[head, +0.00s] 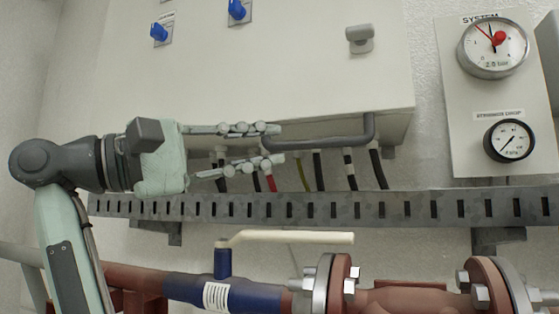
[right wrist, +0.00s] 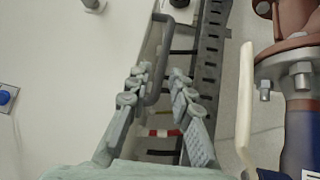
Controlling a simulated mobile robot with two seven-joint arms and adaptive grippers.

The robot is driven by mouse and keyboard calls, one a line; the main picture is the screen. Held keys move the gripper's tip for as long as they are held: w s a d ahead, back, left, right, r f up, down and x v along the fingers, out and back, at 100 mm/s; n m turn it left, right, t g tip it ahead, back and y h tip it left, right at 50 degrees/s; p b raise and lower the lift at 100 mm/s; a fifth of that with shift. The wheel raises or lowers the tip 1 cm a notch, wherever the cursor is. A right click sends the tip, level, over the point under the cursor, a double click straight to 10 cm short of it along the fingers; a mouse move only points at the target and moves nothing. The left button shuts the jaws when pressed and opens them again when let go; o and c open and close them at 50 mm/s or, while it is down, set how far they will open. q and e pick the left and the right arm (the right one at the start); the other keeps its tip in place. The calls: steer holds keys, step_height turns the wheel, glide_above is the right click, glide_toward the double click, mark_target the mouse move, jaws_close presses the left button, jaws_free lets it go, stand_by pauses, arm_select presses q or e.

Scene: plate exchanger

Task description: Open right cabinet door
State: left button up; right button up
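The pale cabinet (head: 290,65) fills the upper middle of the head view; its front also shows in the right wrist view (right wrist: 75,70). A dark grey bar handle (head: 345,140) runs along its lower edge and bends up at its right end. My right gripper (head: 282,144) is open at the handle's left end, one finger above and one below. In the right wrist view the handle (right wrist: 158,70) reaches between the spread fingers (right wrist: 158,80); I cannot tell whether they touch it. No open gap shows at the cabinet front. My left gripper is not in view.
Several cables (head: 319,172) hang below the cabinet to a slotted grey rail (head: 420,207). Below are a blue valve with a cream lever (head: 295,237) and red flanged pipes (head: 410,300). A gauge panel (head: 470,110) stands to the right. Blue switches (head: 238,10) sit on the cabinet.

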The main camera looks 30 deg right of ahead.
mark_target(307, 144)
steer(key=shift+s+d, duration=0.1)
steer(key=shift+d, duration=0.25)
steer(key=x, duration=0.6)
steer(key=shift+f+p, duration=0.1)
steer(key=shift+p, duration=0.25)
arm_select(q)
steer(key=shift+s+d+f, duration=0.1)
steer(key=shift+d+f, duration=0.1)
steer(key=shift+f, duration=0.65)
arm_select(e)
steer(key=shift+d, duration=0.65)
jaws_close()
